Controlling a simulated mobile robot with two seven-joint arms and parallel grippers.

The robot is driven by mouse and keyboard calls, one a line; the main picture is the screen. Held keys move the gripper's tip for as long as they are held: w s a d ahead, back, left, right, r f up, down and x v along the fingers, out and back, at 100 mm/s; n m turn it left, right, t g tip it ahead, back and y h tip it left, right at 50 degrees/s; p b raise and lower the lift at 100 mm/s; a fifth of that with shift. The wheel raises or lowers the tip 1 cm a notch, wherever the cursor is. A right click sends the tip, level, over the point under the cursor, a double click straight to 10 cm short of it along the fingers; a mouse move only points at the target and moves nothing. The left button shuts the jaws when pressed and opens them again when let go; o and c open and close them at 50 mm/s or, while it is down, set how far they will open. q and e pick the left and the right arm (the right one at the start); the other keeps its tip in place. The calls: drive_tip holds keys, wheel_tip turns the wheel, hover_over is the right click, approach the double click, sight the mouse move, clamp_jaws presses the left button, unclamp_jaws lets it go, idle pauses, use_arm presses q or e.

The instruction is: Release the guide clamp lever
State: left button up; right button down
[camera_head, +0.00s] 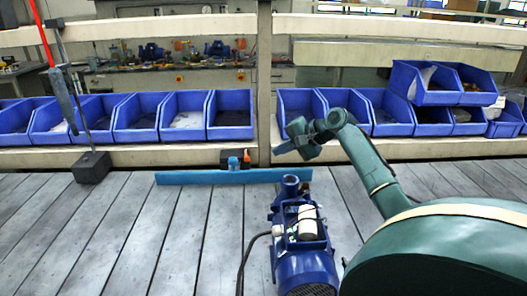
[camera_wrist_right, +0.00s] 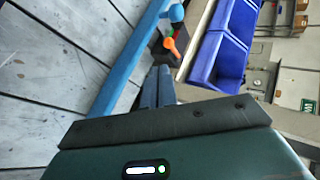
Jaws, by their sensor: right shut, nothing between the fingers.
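The guide clamp sits on a long blue guide rail (camera_head: 205,178) at the back of the slatted table. It has a dark base, a blue part and a small orange lever (camera_head: 246,157). In the right wrist view the orange lever (camera_wrist_right: 169,44), with a green spot, lies just beyond my fingertips, and a blue knob (camera_wrist_right: 176,13) shows above it. My right gripper (camera_head: 281,150) is to the right of the clamp in the head view, apart from the lever. Its two fingers (camera_wrist_right: 158,70) are together and empty. My left gripper is out of view.
A blue pump (camera_head: 303,262) with a black cable stands in front of the rail, below my right forearm. A black block with a post (camera_head: 91,167) stands at the left. Blue bins (camera_head: 137,118) line the shelf behind.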

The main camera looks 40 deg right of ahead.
sight(248, 161)
drive_tip(key=x, duration=0.9)
drive_tip(key=shift+w+a+r+p, duration=0.35)
drive_tip(key=shift+a+p, duration=0.1)
drive_tip(key=shift+p, duration=0.25)
drive_tip(key=shift+w+a, duration=0.1)
drive_tip(key=shift+a, duration=0.1)
drive_tip(key=shift+f, duration=0.15)
drive_tip(key=shift+d, duration=0.1)
